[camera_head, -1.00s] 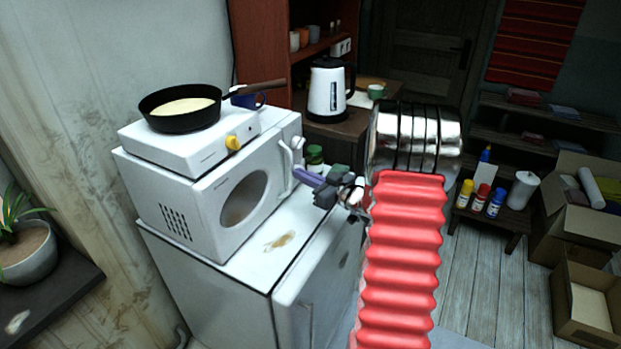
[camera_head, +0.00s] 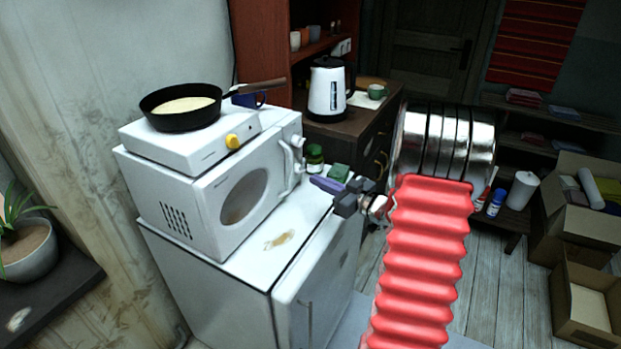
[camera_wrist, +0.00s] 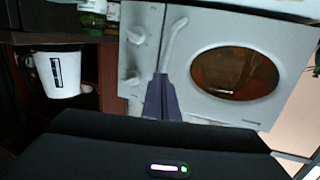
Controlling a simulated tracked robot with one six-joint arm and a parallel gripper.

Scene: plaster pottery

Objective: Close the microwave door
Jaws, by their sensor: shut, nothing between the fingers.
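The white microwave (camera_head: 177,222) stands on a small white fridge (camera_head: 235,300). The door handle (camera_head: 289,160) is on the door's right side. The door also shows in the wrist view (camera_wrist: 198,52), with the curved handle (camera_wrist: 172,42) beside two knobs. My gripper (camera_head: 318,184) is shut and empty, to the right of the handle and apart from it in the head view. In the wrist view my fingertips (camera_wrist: 162,78) overlap the handle's lower end in the picture.
A hot plate (camera_head: 180,152) with a frying pan (camera_head: 180,118) sits on the microwave. A green-lidded jar (camera_head: 315,158) and a green sponge (camera_head: 338,172) are close behind my gripper. A white kettle (camera_head: 327,92) stands on the cabinet behind.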

